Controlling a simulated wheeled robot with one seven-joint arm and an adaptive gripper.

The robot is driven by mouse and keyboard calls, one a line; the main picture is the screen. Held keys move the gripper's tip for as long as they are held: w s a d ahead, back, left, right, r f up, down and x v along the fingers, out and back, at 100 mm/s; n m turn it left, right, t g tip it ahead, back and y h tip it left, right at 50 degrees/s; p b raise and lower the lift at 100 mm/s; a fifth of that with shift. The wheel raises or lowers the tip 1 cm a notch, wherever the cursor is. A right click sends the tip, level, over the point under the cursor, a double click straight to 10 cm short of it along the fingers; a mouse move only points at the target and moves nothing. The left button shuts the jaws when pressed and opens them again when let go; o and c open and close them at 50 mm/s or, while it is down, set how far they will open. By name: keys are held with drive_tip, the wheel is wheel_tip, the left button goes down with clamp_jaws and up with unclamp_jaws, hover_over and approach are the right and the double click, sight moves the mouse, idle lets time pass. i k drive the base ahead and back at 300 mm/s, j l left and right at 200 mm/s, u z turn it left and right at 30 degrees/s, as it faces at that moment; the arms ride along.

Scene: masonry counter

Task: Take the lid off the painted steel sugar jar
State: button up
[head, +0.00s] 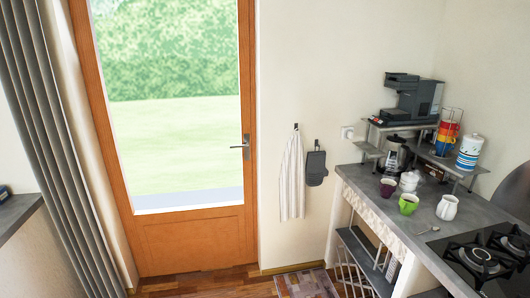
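A white jar with blue bands (468,156) stands upright on the right part of the small grey riser shelf; it looks like the painted steel sugar jar. Its white lid (475,138) with a knob sits on top. A smaller white lidded pot (409,181) stands lower on the counter; its material is too small to tell. My gripper is not in view.
A stack of coloured cups in a rack (446,134) stands close left of the banded jar. A gas hob (483,261) lies in front.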

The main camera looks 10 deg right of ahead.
sight(404, 174)
drive_tip(key=i+z, duration=0.15)
drive_tip(key=i, duration=0.5)
drive_tip(key=i+z, duration=0.1)
drive_tip(key=i, duration=0.55)
drive_tip(key=i+j+z, duration=0.15)
drive_tip(key=i, duration=0.5)
drive_tip(key=i+l+z, duration=0.2)
drive_tip(key=i+z, duration=0.65)
drive_tip(key=i+j+z, duration=0.15)
drive_tip(key=i+z, duration=0.3)
drive_tip(key=i, duration=0.15)
